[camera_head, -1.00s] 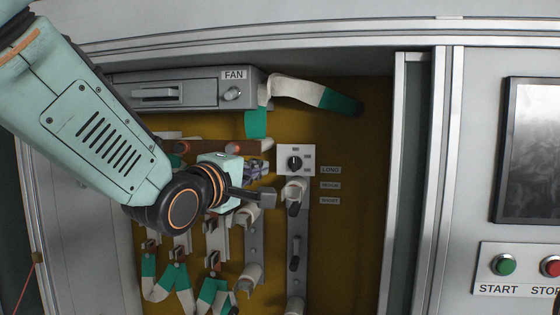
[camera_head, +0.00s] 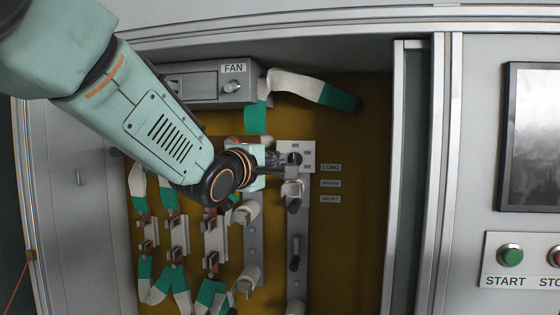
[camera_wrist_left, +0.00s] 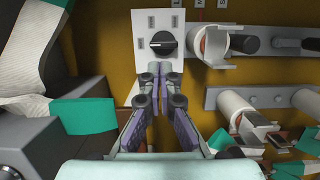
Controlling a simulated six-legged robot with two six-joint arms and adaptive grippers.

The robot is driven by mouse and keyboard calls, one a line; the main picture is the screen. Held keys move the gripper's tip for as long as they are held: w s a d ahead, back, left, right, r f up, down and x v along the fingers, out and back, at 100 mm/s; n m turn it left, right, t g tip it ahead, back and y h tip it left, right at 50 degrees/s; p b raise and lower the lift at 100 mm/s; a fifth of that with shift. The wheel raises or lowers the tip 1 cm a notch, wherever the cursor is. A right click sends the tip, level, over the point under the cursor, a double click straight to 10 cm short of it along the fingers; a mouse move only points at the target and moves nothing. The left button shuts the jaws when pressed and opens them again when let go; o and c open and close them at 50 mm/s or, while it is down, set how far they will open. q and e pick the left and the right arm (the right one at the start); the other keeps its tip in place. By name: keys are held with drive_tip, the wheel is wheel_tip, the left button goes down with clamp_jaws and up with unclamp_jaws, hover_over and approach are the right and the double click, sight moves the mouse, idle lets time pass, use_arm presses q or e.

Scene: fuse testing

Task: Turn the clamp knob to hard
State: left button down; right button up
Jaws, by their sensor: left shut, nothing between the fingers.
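The knob that fits the task is a round black knob (camera_head: 295,158) on a white plate (camera_head: 309,150). In the left wrist view the knob (camera_wrist_left: 163,43) shows whole, with a pale line across it lying nearly level. The plate (camera_wrist_left: 145,37) bears small grey marks too small to read. My left gripper (camera_head: 290,171) is shut and empty. In the left wrist view its fingertips (camera_wrist_left: 160,73) are just below the knob in the picture; I cannot tell whether they touch it. In the head view the gripper partly covers the plate's lower left. My right gripper is not in view.
LONG, MEDIUM and SHORT labels (camera_head: 331,183) sit right of the plate. A fuse holder (camera_head: 292,188) is just below the knob. The grey FAN box (camera_head: 215,86) and a white-green cable (camera_head: 300,88) are above. A metal cabinet post (camera_head: 408,180) stands at right.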

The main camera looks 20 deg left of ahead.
sight(294, 160)
use_arm(q)
drive_tip(key=shift+w+d+r+p, duration=0.1)
drive_tip(key=shift+w+p, duration=0.05)
drive_tip(key=shift+w, duration=0.5)
drive_tip(key=shift+w+d+r+p, duration=0.1)
drive_tip(key=shift+w+p, duration=0.05)
drive_tip(key=shift+w, duration=0.5)
drive_tip(key=shift+s+d, duration=0.1)
drive_tip(key=shift+d, duration=0.05)
drive_tip(key=shift+r, duration=0.1)
